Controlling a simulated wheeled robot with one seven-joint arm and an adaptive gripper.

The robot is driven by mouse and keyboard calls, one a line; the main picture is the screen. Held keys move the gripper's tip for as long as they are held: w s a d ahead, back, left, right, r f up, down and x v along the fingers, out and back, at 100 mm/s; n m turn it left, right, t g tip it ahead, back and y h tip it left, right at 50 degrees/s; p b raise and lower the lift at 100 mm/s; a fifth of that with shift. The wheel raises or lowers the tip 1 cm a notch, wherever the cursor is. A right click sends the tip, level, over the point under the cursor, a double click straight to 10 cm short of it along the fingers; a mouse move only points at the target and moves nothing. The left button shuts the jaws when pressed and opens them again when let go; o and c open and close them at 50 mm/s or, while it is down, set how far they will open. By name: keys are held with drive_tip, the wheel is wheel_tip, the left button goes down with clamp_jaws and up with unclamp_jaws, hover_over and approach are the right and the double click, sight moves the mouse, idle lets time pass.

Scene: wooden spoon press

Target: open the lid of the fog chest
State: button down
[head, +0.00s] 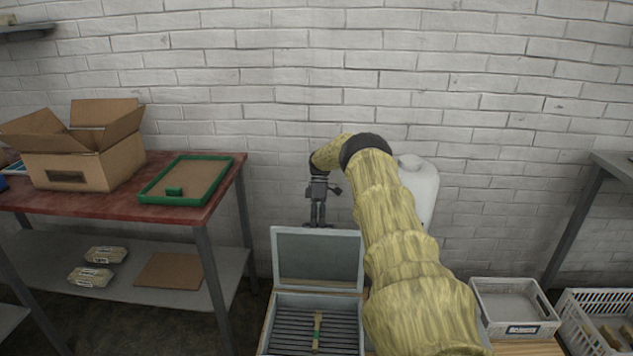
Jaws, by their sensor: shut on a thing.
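The fog chest (266,331) stands at the lower middle of the head view. Its lid (320,254) is raised and stands nearly upright at the back, showing its grey inner face. The dark slatted inside of the chest is open to view. A light wooden piece with a green band (317,334) lies on the slats. My gripper (318,222) points down at the middle of the lid's top edge and is shut on it. The fingertips are small here, and the exact grip is partly hidden behind the edge.
My arm covers the area right of the chest. A white container (423,190) stands behind it. A grey crate (541,325) is at the right. A red-topped table (120,203) with a cardboard box (85,171) and green-framed tray (156,199) is at the left.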

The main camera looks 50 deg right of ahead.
drive_tip(key=shift+s+f, duration=0.15)
drive_tip(key=c, duration=1.6)
unclamp_jaws()
drive_tip(key=shift+c, duration=0.2)
drive_tip(key=shift+o, duration=0.9)
drive_tip(key=shift+d+f, duration=0.1)
drive_tip(key=shift+d, duration=0.05)
drive_tip(key=shift+w+d, duration=0.1)
drive_tip(key=shift+w, duration=0.15)
drive_tip(key=v, duration=0.7)
drive_tip(key=shift+d, duration=0.15)
